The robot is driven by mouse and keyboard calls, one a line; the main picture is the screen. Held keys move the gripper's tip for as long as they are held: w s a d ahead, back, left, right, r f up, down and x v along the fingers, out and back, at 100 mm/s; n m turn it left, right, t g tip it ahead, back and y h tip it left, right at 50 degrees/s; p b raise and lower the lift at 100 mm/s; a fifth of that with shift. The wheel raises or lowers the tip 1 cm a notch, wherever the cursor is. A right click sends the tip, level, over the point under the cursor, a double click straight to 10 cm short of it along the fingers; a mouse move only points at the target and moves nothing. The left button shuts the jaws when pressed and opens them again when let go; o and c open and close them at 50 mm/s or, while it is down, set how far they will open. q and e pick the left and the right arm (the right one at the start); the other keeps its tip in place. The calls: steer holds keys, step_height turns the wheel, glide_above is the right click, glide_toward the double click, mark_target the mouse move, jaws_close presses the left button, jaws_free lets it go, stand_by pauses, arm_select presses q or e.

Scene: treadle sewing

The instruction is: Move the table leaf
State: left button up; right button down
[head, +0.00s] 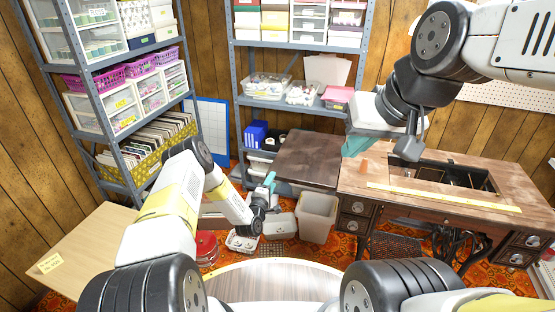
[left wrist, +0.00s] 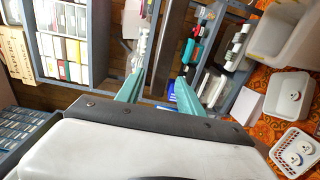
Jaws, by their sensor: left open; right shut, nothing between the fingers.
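The table leaf (head: 308,160) is a dark brown panel, level, extending from the left end of the wooden sewing table (head: 440,205). My left gripper (head: 268,183) is at the leaf's left front corner, with its teal fingers pointing toward the edge. In the left wrist view, the open fingers (left wrist: 160,90) stand on either side of a dark strip, which looks like the leaf (left wrist: 170,45) seen edge-on. Whether they touch it I cannot tell. My right gripper (head: 355,147) is shut and empty above the table's left part, near the leaf's right end.
A yellow ruler (head: 443,197) and a small orange block (head: 364,164) lie on the table. A pale bin (head: 318,217) and a white basket (head: 242,241) stand on the floor below the leaf. Shelves (head: 130,85) line the left and back. A round pale top (head: 275,280) is in front.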

arm_select(q)
steer(key=shift+x, duration=4)
steer(key=shift+f, duration=0.15)
steer(key=shift+c, duration=0.5)
jaws_close()
